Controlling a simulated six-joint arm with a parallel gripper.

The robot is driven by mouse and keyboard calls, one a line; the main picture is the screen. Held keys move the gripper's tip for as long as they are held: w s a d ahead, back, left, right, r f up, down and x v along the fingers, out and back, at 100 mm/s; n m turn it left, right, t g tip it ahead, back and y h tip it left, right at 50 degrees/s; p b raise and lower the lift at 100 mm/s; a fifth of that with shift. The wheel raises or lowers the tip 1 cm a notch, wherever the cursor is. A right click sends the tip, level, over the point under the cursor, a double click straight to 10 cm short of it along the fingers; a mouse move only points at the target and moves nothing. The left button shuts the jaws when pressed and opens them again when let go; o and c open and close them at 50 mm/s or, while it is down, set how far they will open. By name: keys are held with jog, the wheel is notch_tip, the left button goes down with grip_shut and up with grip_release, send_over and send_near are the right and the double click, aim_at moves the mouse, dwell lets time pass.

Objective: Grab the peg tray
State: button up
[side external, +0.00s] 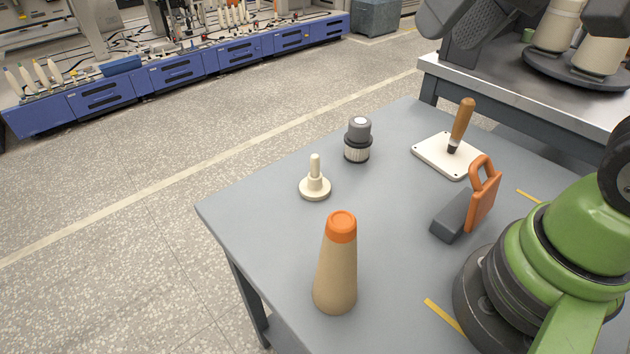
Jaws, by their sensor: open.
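A cream square plate (432,153) with small dark corner holes lies flat toward the back right of the grey table. A brown wooden peg (463,120) with a dark lower end stands up from it, leaning right in the picture; this plate and peg look most like the peg tray. A smaller cream piece, a round disc with a stepped post (315,183), stands to its left and also resembles a peg on a base. The green body at the right is part of my arm. My gripper is not in view, so its distance from the tray does not show.
On the table (400,265) stand a tan cone with orange top (337,270), a grey-and-black ribbed cylinder (358,140), and an orange-handled grey tool (482,195) close in front of the plate. A metal bench (530,95) with cream cones adjoins behind.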

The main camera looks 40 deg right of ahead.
jog(key=w+f+g, duration=0.2)
jog(key=w+f, duration=0.2)
jog(key=w, duration=0.5)
jog(key=g+h, duration=0.1)
jog(key=g, duration=0.2)
send_near(315, 155)
jog(key=shift+n+g+h, duration=0.3)
jog(key=shift+n, duration=0.1)
jog(key=f, duration=0.5)
jog(key=shift+s+a+f, duration=0.1)
jog(key=shift+a+f, duration=0.15)
jog(key=shift+f, duration=0.05)
jog(key=f, duration=0.6)
jog(key=shift+w+f, duration=0.2)
jog(key=shift+w, duration=0.15)
grip_shut()
